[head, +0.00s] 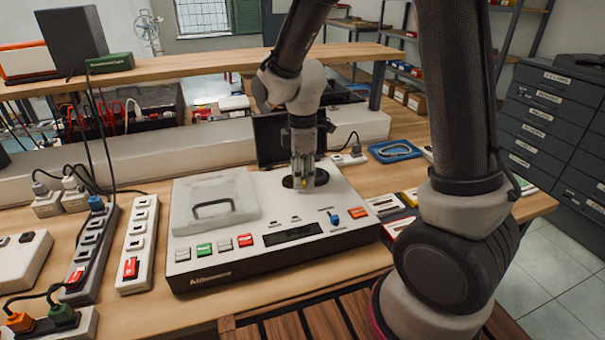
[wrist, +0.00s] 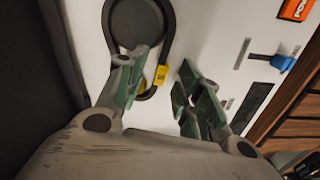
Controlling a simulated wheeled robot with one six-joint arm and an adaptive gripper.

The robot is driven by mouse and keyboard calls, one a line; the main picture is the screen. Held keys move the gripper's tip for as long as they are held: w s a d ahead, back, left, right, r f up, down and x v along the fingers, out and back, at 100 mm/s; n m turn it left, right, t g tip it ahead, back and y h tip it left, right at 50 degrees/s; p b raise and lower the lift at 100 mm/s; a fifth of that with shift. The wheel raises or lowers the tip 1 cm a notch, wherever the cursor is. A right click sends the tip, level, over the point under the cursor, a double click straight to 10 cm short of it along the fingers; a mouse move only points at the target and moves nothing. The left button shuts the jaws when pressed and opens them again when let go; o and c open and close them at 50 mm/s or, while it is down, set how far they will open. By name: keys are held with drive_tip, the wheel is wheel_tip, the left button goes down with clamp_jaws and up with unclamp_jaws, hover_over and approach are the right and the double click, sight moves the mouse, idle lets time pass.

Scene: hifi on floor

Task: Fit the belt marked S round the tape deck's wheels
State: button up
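The white tape deck (head: 225,268) lies on the bench, and its top fills much of the wrist view (wrist: 215,45). A large dark wheel (wrist: 136,24) shows at the top of the wrist view. The black belt (wrist: 171,38) curves beside the wheel's right side and narrows toward my left finger; its yellow tag (wrist: 161,75) has a mark that looks like S. My gripper (wrist: 165,65) is open, its green-padded fingers either side of the tag, clear of it. In the head view my gripper (head: 303,176) is low over the deck. The left finger hides the belt's lower left and any second wheel.
A blue tray (head: 395,150) with a pale loop lies behind the deck's right end. The deck has a clear lid (head: 212,203), coloured buttons and a blue lever (head: 334,219). Power strips (head: 138,245) stand to the left. A raised shelf (head: 200,66) runs behind.

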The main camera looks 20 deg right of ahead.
wheel_tip(320, 180, up, 18)
idle(1.3)
idle(0.8)
